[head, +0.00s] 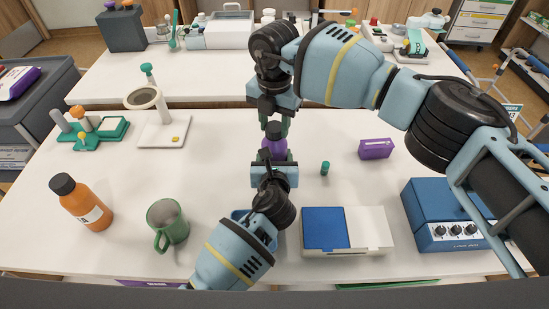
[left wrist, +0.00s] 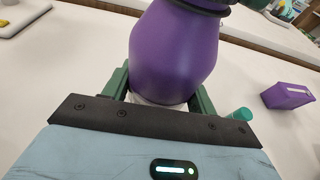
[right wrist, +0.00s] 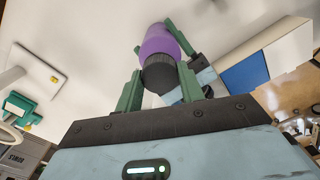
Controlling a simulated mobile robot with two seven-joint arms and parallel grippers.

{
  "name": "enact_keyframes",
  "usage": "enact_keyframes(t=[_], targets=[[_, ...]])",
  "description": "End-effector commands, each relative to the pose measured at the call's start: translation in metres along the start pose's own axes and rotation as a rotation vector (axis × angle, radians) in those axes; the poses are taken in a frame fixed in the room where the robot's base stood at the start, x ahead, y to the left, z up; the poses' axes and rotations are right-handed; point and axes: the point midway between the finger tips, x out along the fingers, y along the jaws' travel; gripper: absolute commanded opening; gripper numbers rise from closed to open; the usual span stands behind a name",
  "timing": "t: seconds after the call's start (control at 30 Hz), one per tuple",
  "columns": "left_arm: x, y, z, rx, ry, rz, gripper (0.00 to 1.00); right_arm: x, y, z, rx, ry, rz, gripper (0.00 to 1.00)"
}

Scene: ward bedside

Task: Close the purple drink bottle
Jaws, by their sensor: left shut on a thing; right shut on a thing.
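The purple drink bottle (head: 276,149) is upright at the middle of the near table, between my two grippers. My left gripper (head: 273,163) is shut on its lower body, which also shows between the fingers in the left wrist view (left wrist: 174,55). My right gripper (head: 274,118) comes down from above and is shut on the dark cap (right wrist: 158,74) at the top of the bottle. The cap is in line with the bottle in the right wrist view. The fingers partly hide the join, so I cannot tell whether the cap is fully seated.
An orange bottle (head: 82,203) and a green mug (head: 167,226) stand at left. A blue-and-white box (head: 368,231) and a blue device (head: 447,232) are at right. A small green cylinder (head: 325,168) and a purple box (head: 376,149) stand right of the bottle.

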Motion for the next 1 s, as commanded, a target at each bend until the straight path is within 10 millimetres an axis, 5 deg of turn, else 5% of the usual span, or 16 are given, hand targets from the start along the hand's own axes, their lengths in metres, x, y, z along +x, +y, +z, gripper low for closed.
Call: enact_keyframes(t=[0.3,0.47,0.5,0.67,1.0], targets=[[0.0004,0.0008,-0.0014,0.000,0.003,0.002,0.00,0.0009,0.0002,-0.0009,0.490,0.003,-0.002,0.11],[0.0004,0.0008,-0.0014,0.000,0.003,0.002,0.00,0.0008,0.0002,-0.0009,0.511,0.002,-0.002,0.11],[0.0004,0.0008,-0.0014,0.000,0.003,0.002,0.00,0.0008,0.0002,-0.0009,0.510,0.002,-0.002,0.41],[0.0004,0.0008,-0.0014,0.000,0.003,0.002,0.00,0.0008,0.0002,-0.0007,0.509,0.002,-0.001,0.62],[0.0003,0.0007,-0.0014,0.001,0.002,0.001,0.00,-0.0018,0.0003,-0.0001,0.508,0.001,0.000,0.64]])
